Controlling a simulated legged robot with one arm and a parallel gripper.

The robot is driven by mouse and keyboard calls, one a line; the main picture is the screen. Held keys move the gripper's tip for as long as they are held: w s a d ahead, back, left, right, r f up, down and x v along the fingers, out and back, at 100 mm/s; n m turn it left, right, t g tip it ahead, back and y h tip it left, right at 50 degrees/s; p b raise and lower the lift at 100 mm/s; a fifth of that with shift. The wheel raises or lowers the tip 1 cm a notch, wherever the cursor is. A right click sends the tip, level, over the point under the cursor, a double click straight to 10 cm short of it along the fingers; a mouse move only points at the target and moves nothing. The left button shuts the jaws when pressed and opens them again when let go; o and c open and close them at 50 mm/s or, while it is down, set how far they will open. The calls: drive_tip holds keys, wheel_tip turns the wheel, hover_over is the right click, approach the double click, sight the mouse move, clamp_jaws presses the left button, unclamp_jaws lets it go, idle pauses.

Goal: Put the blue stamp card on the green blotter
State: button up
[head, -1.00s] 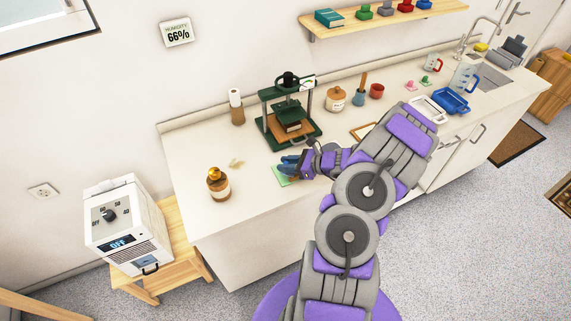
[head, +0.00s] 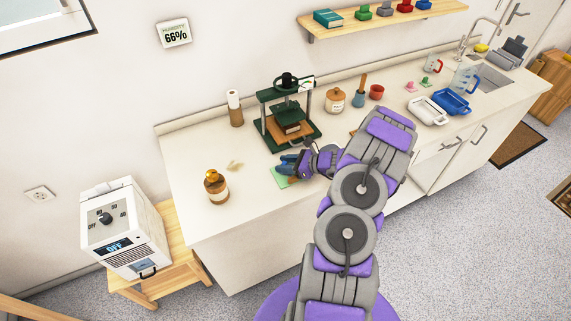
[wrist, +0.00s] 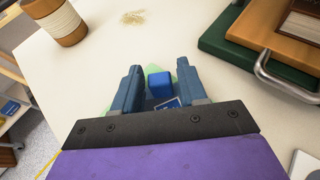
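The green blotter (head: 281,178) lies on the counter in front of the dark green press. In the wrist view only its edges (wrist: 152,71) show around my fingers. The blue stamp card (wrist: 168,103) shows as a blue patch with a pale border, low between my fingers, with a small blue block (wrist: 159,83) at its far end. Both appear over the blotter; exact contact is hidden. My gripper (wrist: 159,72) is open, its blue fingers on either side of the block with narrow gaps. In the head view my gripper (head: 288,163) is low at the blotter.
The dark green press (head: 287,122) stands just behind my gripper. A brown bottle (head: 216,187) stands to the left, with a beige patch (head: 235,165) near it. White (head: 427,111) and blue trays (head: 452,101) lie right. The front-left counter is clear.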

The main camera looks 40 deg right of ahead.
drive_tip(key=shift+o, duration=1)
drive_tip(key=shift+a, duration=0.3)
drive_tip(key=shift+r, duration=0.1)
drive_tip(key=p+v, duration=0.2)
drive_tip(key=v, duration=0.9)
drive_tip(key=shift+s+d+r, duration=0.15)
drive_tip(key=shift+s+d, duration=0.05)
drive_tip(key=shift+s, duration=0.1)
drive_tip(key=w+a+r+n+g+y, duration=0.35)
drive_tip(key=a+r+n, duration=0.35)
drive_tip(key=a+r, duration=0.5)
drive_tip(key=s+a+r+n+g+h, duration=0.1)
drive_tip(key=s+a+r+n+g, duration=0.2)
drive_tip(key=a, duration=0.4)
drive_tip(key=s+a+r+n+g, duration=0.2)
drive_tip(key=a+n+g, duration=0.1)
drive_tip(key=a+n, duration=0.3)
drive_tip(key=s+a+r+n+g+h, duration=0.1)
drive_tip(key=s+a+r+n+g, duration=0.15)
drive_tip(key=a, duration=0.55)
drive_tip(key=s+a+r+n+h, duration=0.1)
drive_tip(key=s+n+h, duration=0.3)
drive_tip(key=s, duration=0.6)
drive_tip(key=s+a+r+n+g+h, duration=0.1)
drive_tip(key=s+r+n+h, duration=0.3)
drive_tip(key=s+n, duration=0.3)
drive_tip(key=s, duration=0.3)
drive_tip(key=shift+a, duration=0.3)
